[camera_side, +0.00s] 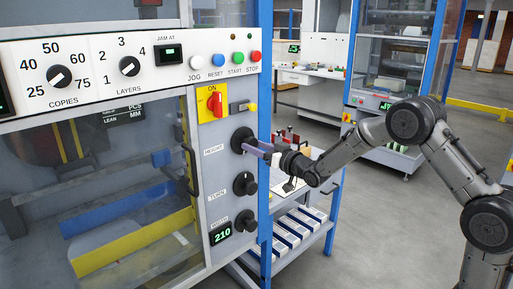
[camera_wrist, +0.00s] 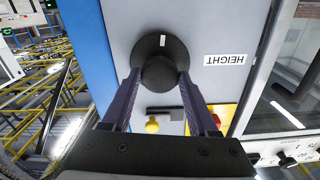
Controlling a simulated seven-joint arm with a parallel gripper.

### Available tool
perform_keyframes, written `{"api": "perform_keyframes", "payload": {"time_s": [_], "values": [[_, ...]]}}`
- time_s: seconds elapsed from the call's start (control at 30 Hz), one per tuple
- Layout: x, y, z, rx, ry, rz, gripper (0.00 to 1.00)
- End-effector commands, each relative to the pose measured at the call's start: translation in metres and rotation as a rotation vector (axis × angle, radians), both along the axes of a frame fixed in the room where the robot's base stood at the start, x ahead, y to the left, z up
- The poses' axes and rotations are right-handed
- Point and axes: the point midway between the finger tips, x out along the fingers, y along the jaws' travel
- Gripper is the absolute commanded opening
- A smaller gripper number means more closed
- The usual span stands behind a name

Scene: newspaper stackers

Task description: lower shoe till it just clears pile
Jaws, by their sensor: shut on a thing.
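The black HEIGHT knob (camera_side: 242,141) is the top one of three knobs on the machine's side panel. My gripper (camera_side: 262,149) reaches it from the right and is shut on it. In the wrist view the purple fingers of my gripper (camera_wrist: 158,80) sit on either side of the knob (camera_wrist: 160,48), whose white mark points up in the picture. The HEIGHT label (camera_wrist: 225,60) appears upside down there. Behind the window, a blue bar (camera_side: 120,208) and a yellow bar (camera_side: 130,245) show. I cannot tell which part is the shoe, and no pile is clearly visible.
A red switch (camera_side: 215,103) and a yellow knob (camera_wrist: 152,126) are close to the gripper. A door handle (camera_side: 190,170) is left.

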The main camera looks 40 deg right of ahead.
Motion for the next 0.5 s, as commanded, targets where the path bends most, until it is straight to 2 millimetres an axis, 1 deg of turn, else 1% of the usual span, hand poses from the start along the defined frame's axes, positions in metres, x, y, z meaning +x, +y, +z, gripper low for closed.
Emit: {"api": "perform_keyframes", "payload": {"time_s": [0.5], "values": [[-0.0002, 0.0, -0.0005, 0.421, 0.002, -0.001, 0.04]]}}
